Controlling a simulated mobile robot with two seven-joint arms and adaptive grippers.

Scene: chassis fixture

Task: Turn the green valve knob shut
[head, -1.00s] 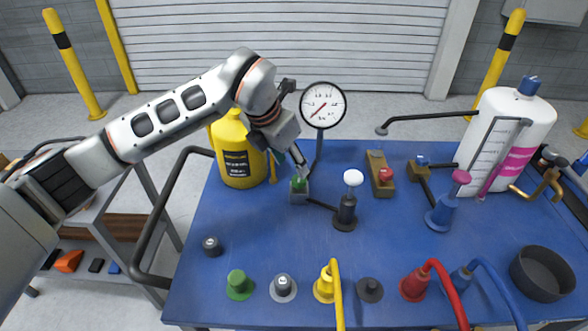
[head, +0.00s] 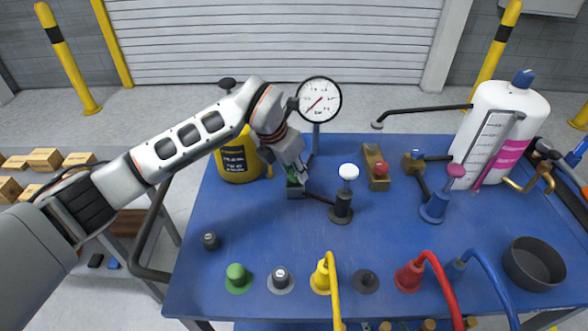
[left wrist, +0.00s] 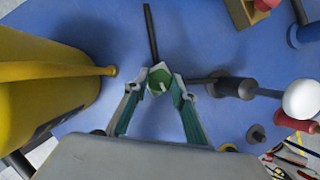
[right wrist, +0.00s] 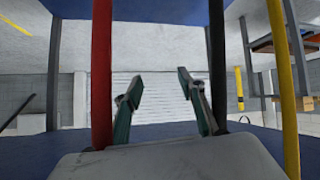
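The green valve knob (left wrist: 160,78) has a short white mark and sits between my left gripper's fingertips (left wrist: 162,82) in the left wrist view, with a pad against each side. In the head view it is mostly hidden by the left gripper (head: 299,174), above its small grey valve body (head: 295,191). A dark pipe runs from that body to the white-topped valve (head: 343,206). My left gripper looks shut on the knob, from above. My right gripper (right wrist: 158,86) is open and empty in the right wrist view; it is outside the head view.
A yellow canister (head: 237,160) stands close left of the valve. A round gauge (head: 319,99) rises behind it. Colored knobs and hoses, including a red hose (head: 440,275), line the front of the blue table (head: 270,225). A red and a yellow hose flank my right gripper.

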